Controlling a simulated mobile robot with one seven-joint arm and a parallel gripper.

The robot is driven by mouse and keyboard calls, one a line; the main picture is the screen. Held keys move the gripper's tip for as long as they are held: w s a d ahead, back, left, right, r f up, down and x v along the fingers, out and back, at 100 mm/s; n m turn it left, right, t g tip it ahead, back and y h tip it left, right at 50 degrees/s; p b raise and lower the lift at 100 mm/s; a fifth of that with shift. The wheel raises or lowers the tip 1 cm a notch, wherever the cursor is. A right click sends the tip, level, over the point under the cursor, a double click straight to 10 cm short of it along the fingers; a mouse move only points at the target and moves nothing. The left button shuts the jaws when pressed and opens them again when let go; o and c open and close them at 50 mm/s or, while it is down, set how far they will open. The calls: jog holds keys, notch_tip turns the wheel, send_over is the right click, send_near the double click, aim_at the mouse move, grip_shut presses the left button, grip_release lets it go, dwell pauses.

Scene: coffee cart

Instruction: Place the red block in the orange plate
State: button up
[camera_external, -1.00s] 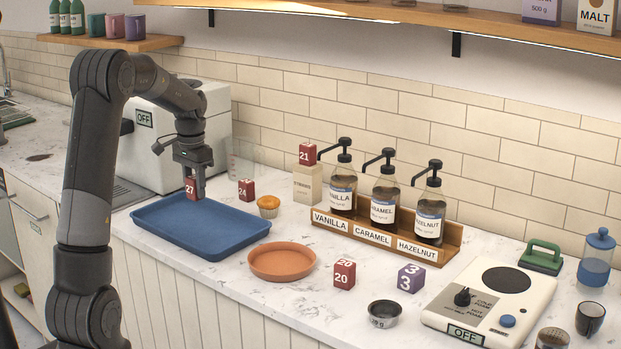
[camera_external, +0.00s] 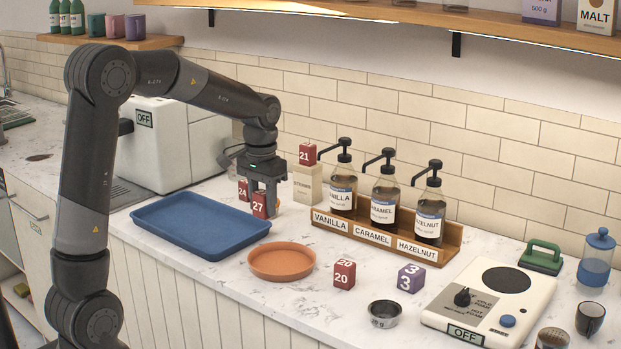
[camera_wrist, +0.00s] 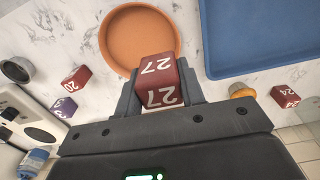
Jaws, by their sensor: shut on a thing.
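My gripper (camera_external: 263,190) is shut on the red block numbered 27 (camera_external: 260,205). It holds the block in the air above the counter, behind the orange plate in the external view. In the wrist view the held block (camera_wrist: 158,82) shows between the fingers and overlaps the near edge of the plate. The orange plate (camera_external: 282,262) is round, shallow and empty; it also shows in the wrist view (camera_wrist: 135,20). Other red blocks stand elsewhere: number 20 (camera_external: 344,274) right of the plate, number 24 (camera_external: 242,189) partly hidden behind my gripper, and number 21 (camera_external: 306,154) on a carton.
A blue tray (camera_external: 200,228) lies left of the plate. A purple block (camera_external: 411,278) and a metal cup (camera_external: 384,314) stand to the right. Syrup bottles (camera_external: 383,208) stand in a wooden rack behind. A muffin (camera_wrist: 241,90) is close to my gripper, mostly hidden in the external view.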

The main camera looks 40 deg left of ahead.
jog(key=s+d, duration=0.3)
jog(key=d, duration=0.4)
jog(key=s+d, duration=0.3)
jog(key=d, duration=0.3)
send_over(282, 265)
notch_tip(282, 265, down, 7)
jog(key=shift+f, duration=2)
jog(key=shift+f, duration=0.15)
jog(key=o, duration=1)
